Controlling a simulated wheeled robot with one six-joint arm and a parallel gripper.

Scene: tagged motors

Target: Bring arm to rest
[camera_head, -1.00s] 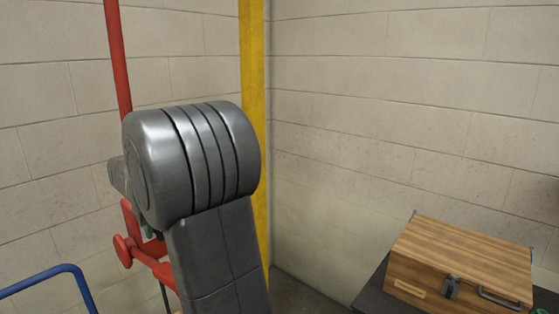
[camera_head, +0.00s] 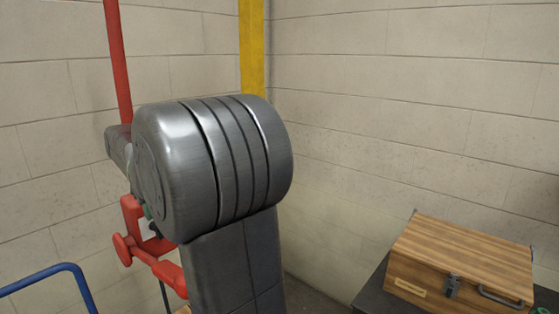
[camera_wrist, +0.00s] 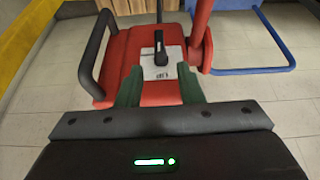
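My arm (camera_head: 215,165) fills the middle of the head view as a large grey joint with a link running down from it. My gripper (camera_wrist: 160,88) shows in the wrist view as two green fingers set apart, with nothing clearly held between them. Ahead of the fingers is a red piece of equipment (camera_wrist: 122,66) with a white label (camera_wrist: 158,72) and a black lever. I cannot tell how far the fingers are from it. In the head view the gripper is mostly hidden behind the arm.
A red stand with a pole (camera_head: 118,65) stands left, partly behind my arm. A blue tube (camera_head: 45,277) is at lower left. A yellow post (camera_head: 252,45) stands by the wall corner. A wooden case (camera_head: 460,262) sits on a dark surface at lower right.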

